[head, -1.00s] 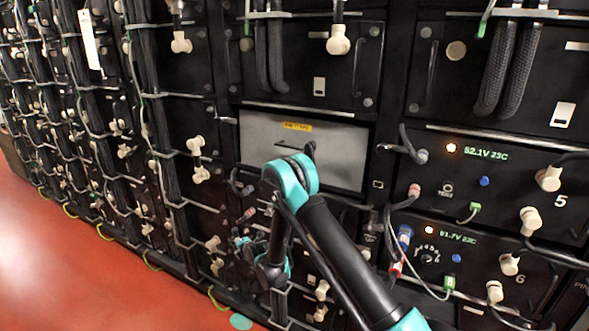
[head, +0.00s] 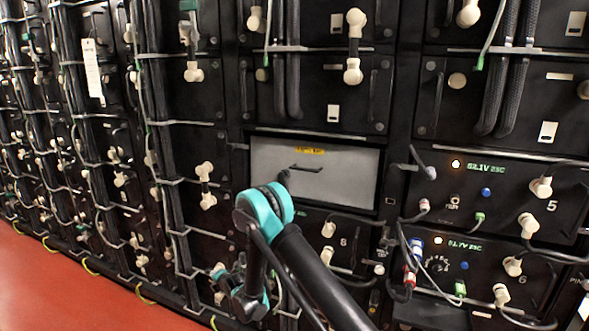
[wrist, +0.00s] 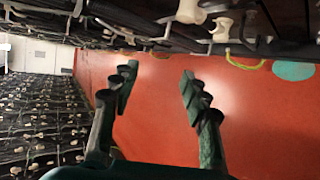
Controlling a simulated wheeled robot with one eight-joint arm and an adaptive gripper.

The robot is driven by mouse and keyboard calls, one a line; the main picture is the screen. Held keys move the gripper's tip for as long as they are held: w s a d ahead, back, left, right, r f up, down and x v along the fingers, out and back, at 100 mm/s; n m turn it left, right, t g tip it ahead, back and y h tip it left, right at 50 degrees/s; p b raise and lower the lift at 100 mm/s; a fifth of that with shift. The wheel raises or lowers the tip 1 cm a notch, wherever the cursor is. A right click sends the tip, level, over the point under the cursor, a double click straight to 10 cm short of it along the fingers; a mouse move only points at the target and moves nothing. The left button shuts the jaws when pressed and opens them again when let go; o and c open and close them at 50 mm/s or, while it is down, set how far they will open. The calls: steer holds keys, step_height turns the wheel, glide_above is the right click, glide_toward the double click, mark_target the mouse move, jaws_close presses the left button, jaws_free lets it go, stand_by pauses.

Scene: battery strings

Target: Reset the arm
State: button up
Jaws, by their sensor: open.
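My gripper (wrist: 158,82) shows in the wrist view. Its two dark green fingers are spread wide with nothing between them, over the red floor. In the head view the fingers cannot be made out clearly. No part of the gripper is seen touching a rack.
Black battery racks (head: 185,85) with cables and cream connectors fill the head view. A grey panel (head: 345,178) with a yellow label sits behind the arm. Lit modules 5 (head: 505,205) and 6 (head: 490,270) stand right. Open red floor (head: 70,290) lies lower left.

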steer(key=w+d+r+m+h, duration=0.2)
steer(key=d+r+m, duration=0.5)
steer(key=d+r, duration=0.65)
steer(key=s+d+r+m+g+h, duration=0.1)
steer(key=s+d+r+m, duration=0.25)
steer(key=d, duration=0.55)
steer(key=s+d+r+m+h, duration=0.2)
steer(key=s+d+r+m, duration=0.15)
steer(key=d, duration=0.55)
steer(key=s+d+r+m+g+h, duration=0.25)
steer(key=s+d+m, duration=0.55)
steer(key=s+d, duration=0.55)
steer(key=s+d+f+m, duration=0.1)
steer(key=s+d+m, duration=0.2)
steer(key=s, duration=0.5)
steer(key=s+d+f+m+g, duration=0.1)
steer(key=s+d+m, duration=0.3)
steer(key=s, duration=0.4)
steer(key=shift+d, duration=0.65)
steer(key=shift+c, duration=0.4)
